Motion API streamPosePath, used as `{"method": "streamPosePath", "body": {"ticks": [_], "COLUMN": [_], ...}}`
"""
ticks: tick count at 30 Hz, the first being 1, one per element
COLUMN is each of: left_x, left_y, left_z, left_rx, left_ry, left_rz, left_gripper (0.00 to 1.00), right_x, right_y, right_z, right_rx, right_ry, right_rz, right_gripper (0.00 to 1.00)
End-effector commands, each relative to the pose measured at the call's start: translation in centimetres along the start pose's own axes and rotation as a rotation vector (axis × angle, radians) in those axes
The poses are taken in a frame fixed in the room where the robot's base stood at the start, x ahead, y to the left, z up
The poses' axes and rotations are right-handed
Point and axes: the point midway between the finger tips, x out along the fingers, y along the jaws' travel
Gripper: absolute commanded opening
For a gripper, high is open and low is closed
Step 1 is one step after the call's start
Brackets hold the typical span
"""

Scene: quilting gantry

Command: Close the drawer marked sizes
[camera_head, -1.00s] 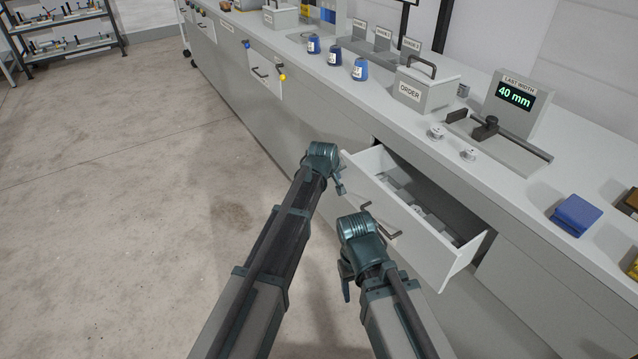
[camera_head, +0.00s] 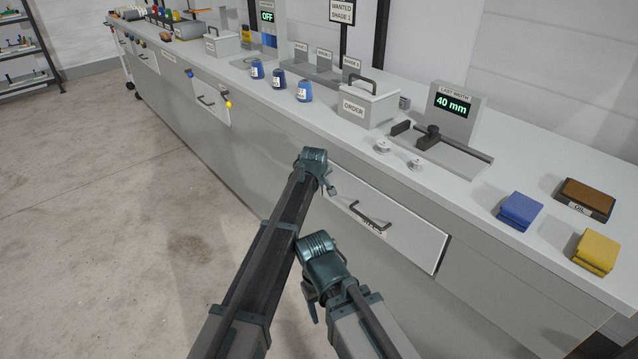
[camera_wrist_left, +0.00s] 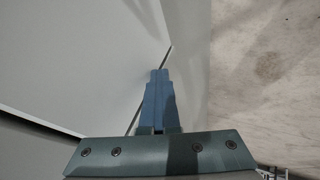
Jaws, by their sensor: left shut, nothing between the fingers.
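The drawer (camera_head: 405,237) is a pale grey front in the counter, almost flush, with a thin dark gap at its right end. Its dark bar handle (camera_head: 368,216) partly covers a small label that I cannot read. My left gripper (camera_head: 331,188) is at the left end of the drawer front, just left of the handle. In the left wrist view its fingers (camera_wrist_left: 159,75) are shut and empty beside a pale panel edge; contact is unclear. My right gripper (camera_head: 311,300) hangs lower, in front of the counter and away from the drawer; its finger gap is hidden.
On the countertop stand an order box (camera_head: 367,105), a 40 mm display (camera_head: 455,107), two small spools and a blue block (camera_head: 520,211). Another drawer with a handle (camera_head: 206,100) is farther left. The floor (camera_head: 110,220) at left is clear.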

Motion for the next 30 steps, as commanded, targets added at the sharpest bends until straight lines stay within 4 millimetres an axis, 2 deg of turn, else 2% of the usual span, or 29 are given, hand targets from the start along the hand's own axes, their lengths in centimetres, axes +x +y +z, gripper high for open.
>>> {"method": "streamPosePath", "body": {"ticks": [1, 11, 16, 20, 24, 30], "left_x": [0.2, 0.2, -0.2, -1.1, -2.6, -7.0], "left_y": [0.6, 0.7, -0.1, -1.7, -3.6, -3.2], "left_z": [0.0, 0.0, 0.0, -0.1, -0.1, -0.3], "left_rx": [0.0, 0.0, 0.0, -0.001, -0.001, 0.0], "left_ry": [0.003, 0.002, 0.003, 0.002, 0.001, 0.0], "left_rz": [0.011, 0.014, 0.013, 0.008, 0.005, 0.004], "left_gripper": [0.0, 0.0, 0.0, 0.0, 0.0, 0.0], "right_x": [0.0, 0.0, 0.0, -0.1, -0.6, -4.3], "right_y": [0.0, 0.0, 0.0, 0.0, 0.1, 0.4], "right_z": [0.0, 0.0, 0.0, 0.0, 0.0, 0.2], "right_rx": [0.0, 0.0, 0.0, 0.0, 0.0, 0.0], "right_ry": [0.0, 0.0, 0.0, 0.0, 0.0, 0.0], "right_rz": [0.0, 0.0, 0.0, 0.0, 0.0, 0.0], "right_gripper": [0.6, 0.6, 0.6, 0.6, 0.6, 0.6]}}
